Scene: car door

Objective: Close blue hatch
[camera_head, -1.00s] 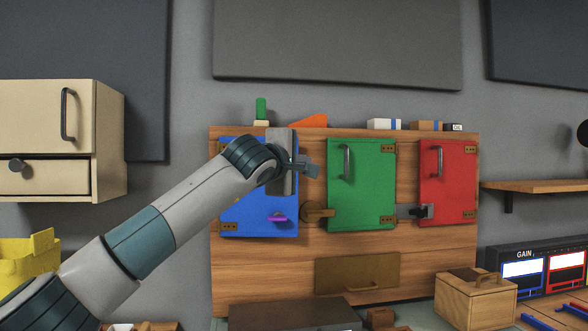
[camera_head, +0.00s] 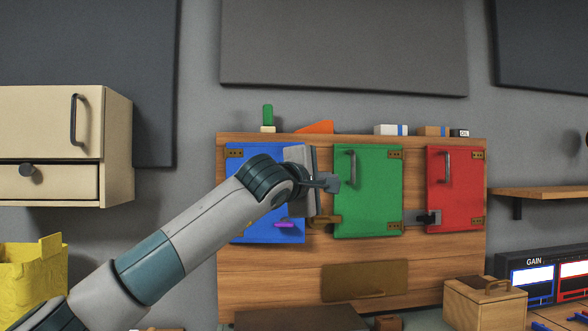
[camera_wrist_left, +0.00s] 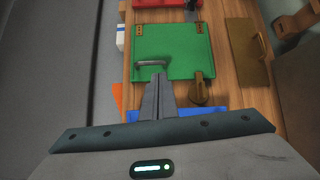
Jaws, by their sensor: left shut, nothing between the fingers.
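The blue hatch (camera_head: 262,218) is at the left of the wooden board, with hinges on its left side and a small purple piece (camera_head: 285,225) low on its face. My left arm hides its upper middle and right edge, so I cannot tell whether it is fully flush. My left gripper (camera_head: 332,183) is shut and empty, between the blue hatch and the green hatch (camera_head: 376,205). In the left wrist view the shut fingers (camera_wrist_left: 158,84) point towards the green hatch's handle. A strip of the blue hatch (camera_wrist_left: 150,115) shows behind my wrist. My right gripper is not in view.
A brown turning latch (camera_head: 326,221) sits between the blue and green hatches; it also shows in the left wrist view (camera_wrist_left: 200,93). A red hatch (camera_head: 453,200) is farther right. A wooden box (camera_head: 482,305) stands at the lower right. Small blocks lie along the board's top.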

